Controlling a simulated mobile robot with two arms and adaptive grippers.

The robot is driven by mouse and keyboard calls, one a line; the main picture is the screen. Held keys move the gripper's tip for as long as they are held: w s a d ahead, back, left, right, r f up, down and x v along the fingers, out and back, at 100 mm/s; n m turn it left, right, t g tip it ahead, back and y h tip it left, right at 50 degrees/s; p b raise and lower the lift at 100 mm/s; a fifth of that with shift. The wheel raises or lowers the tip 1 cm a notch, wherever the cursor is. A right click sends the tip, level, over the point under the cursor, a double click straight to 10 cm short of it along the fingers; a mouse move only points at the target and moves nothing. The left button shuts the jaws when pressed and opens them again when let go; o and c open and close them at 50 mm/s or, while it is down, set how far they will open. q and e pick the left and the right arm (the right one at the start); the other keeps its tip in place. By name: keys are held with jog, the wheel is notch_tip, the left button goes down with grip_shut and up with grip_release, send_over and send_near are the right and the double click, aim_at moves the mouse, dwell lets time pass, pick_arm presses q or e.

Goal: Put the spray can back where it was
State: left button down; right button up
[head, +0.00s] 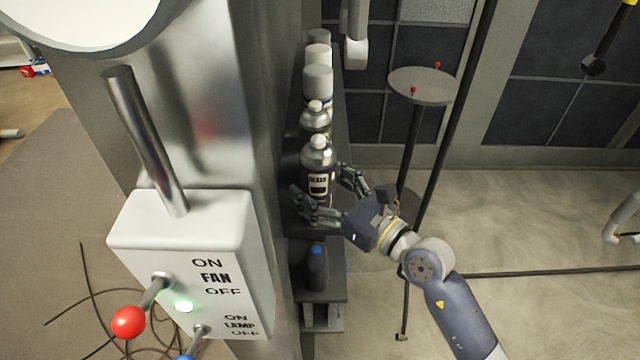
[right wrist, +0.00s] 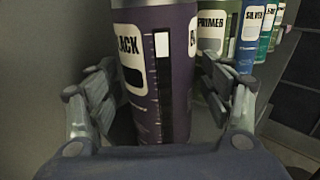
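A spray can (head: 318,178) with a silver top and white cap stands upright at the near end of a row on a narrow dark shelf (head: 299,222). In the right wrist view the can (right wrist: 166,75) is purple, and its label reads "LACK", partly cut off. My right gripper (head: 332,190) reaches in from the right with its fingers spread on both sides of this can. In the wrist view a gap shows between the can and the right-hand fingers (right wrist: 235,95). The left-hand fingers are close to the can; contact is unclear. My left gripper is not in view.
Several more cans, including a primer can (right wrist: 215,45), stand in line behind it. A dark bottle with a blue cap (head: 317,268) is on a lower shelf. A white switch box (head: 195,262) is at left. A round stand (head: 422,86) is at right.

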jog(key=shift+r, duration=0.15)
jog(key=b+v, duration=0.4)
jog(key=v, duration=0.8)
jog(key=shift+r, duration=0.1)
